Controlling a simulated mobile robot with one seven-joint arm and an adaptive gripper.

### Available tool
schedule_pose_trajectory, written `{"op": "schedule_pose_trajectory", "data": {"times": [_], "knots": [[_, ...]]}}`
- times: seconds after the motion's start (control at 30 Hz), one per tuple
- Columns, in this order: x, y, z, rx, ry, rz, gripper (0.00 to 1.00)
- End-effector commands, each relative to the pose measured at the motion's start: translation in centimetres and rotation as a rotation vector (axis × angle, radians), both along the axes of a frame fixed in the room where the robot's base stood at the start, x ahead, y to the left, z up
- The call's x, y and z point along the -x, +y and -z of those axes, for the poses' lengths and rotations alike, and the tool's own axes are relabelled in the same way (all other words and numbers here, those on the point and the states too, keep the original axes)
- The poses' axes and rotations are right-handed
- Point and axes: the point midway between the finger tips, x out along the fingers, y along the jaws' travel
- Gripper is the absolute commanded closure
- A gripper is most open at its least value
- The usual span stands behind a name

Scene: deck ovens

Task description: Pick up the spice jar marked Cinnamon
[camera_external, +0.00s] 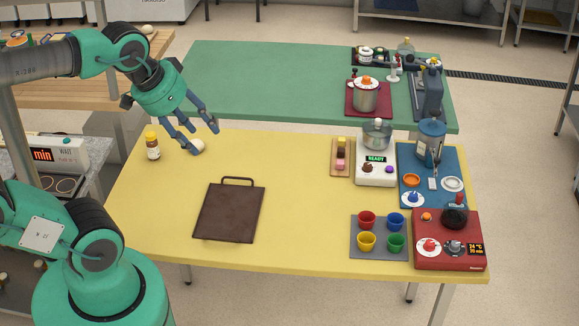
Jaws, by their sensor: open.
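A small jar (152,147) with a yellow-orange lid, brown contents and a pale label stands upright at the far left of the yellow table. Its label is too small to read, so I cannot tell whether it says Cinnamon. My gripper (204,141) is open, pointing down over the far left of the table, to the right of the jar and apart from it. A small whitish rounded thing (198,147) lies at the fingertips, partly hidden by a finger. I cannot tell whether the fingers touch it.
A dark brown board (229,213) with a handle lies at the front left of the yellow table (300,190). Coloured cups (366,219), a red appliance (447,243) and a white scale-like device (376,174) stand on the right. The table's middle is clear.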

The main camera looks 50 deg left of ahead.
Motion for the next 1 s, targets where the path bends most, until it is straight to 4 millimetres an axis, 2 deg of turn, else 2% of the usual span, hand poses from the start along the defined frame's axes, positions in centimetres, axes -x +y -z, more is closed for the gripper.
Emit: {"op": "schedule_pose_trajectory", "data": {"times": [0.33, 0.37, 0.4, 0.77, 1.0], "knots": [[0.0, 0.0, 0.0, 0.0, 0.0, 0.0, 0.55], [0.0, 0.0, 0.0, 0.0, 0.0, 0.0, 0.53], [0.0, 0.0, 0.0, 0.0, 0.0, 0.0, 0.45], [-0.1, 0.1, 0.0, -0.001, 0.001, 0.0, 0.45], [-1.7, 1.2, -0.2, -0.014, 0.021, -0.011, 0.45]]}}
